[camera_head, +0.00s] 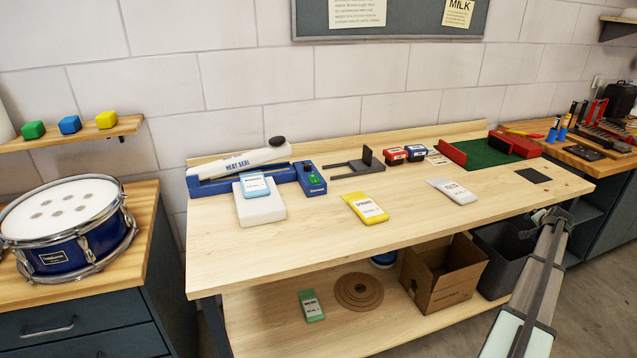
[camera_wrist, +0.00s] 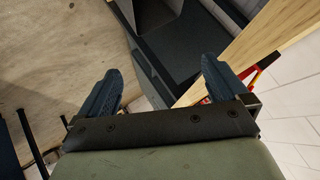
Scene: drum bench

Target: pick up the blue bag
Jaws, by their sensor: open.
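The blue bag (camera_head: 255,185) is a small flat packet with a blue and white face. It lies on a white block (camera_head: 262,208) in front of the heat sealer, at the left of the bench. My gripper (camera_head: 553,217) is at the bench's right front corner, far to the right of the bag. In the wrist view my gripper (camera_wrist: 163,82) has its two dark fingers spread apart with nothing between them. The blue bag does not show in the wrist view.
The blue heat sealer (camera_head: 240,165) stands behind the bag. A yellow bag (camera_head: 366,208) and a white bag (camera_head: 452,191) lie to its right. A green bag (camera_head: 311,306) and cardboard box (camera_head: 440,278) are on the lower shelf. The bench's front middle is clear.

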